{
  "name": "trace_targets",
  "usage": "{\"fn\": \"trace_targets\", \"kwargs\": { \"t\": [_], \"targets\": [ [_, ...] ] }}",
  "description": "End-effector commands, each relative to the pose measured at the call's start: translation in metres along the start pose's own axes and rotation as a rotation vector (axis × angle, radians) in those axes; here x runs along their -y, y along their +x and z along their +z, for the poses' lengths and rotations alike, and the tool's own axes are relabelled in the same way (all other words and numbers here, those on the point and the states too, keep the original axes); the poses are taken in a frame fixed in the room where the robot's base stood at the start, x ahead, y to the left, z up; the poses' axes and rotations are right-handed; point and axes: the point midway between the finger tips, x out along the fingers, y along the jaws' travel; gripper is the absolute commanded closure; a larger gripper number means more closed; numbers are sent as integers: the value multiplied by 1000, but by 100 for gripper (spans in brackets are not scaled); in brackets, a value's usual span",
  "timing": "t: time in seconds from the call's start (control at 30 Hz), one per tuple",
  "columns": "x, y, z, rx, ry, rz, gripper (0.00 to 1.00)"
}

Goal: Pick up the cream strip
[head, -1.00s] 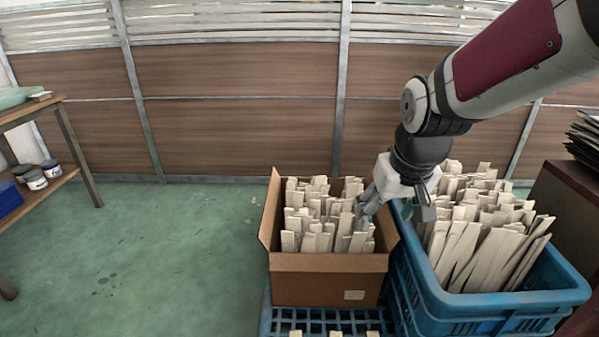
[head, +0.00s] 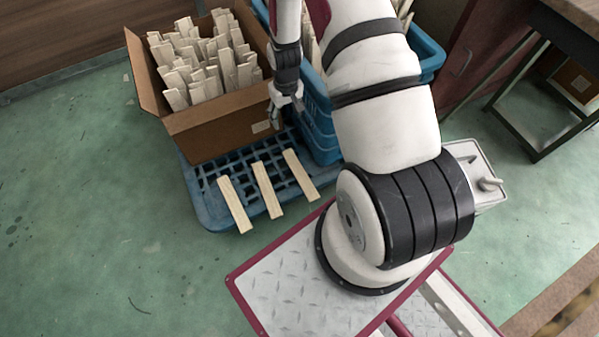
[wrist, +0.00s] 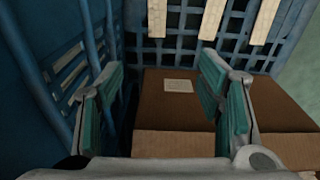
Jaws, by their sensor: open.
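Three cream strips lie apart on the blue pallet: a left one (head: 235,204), a middle one (head: 267,190) and a right one (head: 299,174). They also show at the top of the wrist view, as a left strip (wrist: 157,18), a middle strip (wrist: 213,18) and a right strip (wrist: 266,20). I cannot tell which one the task means. More cream strips (head: 205,70) stand packed in the cardboard box. My gripper (head: 276,117) is open and empty beside the box's front right corner, apart from the pallet strips. Its two fingers (wrist: 162,108) show in the wrist view.
The cardboard box (head: 215,125) stands on the back of the blue pallet (head: 205,208). A blue crate (head: 322,135) stands close on the right, partly hidden by my arm. Green floor is free left of the pallet. A dark table (head: 570,30) is at right.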

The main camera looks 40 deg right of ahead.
Motion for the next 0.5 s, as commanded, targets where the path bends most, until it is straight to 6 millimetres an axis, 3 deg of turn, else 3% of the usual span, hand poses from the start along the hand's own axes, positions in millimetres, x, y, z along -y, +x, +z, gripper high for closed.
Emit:
{"fn": "trace_targets", "kwargs": {
  "t": [0.03, 0.1, 0.2, 0.3, 0.5],
  "targets": [
    [-3, 25, 12, 22, 6, -4, 39],
    [-7, 53, 24, 37, 13, -7, 39],
    [-9, 83, 40, 54, 18, -11, 39],
    [-11, 103, 51, 65, 23, -13, 39],
    [-12, 122, 61, 72, 26, -15, 39]
  ]
}}
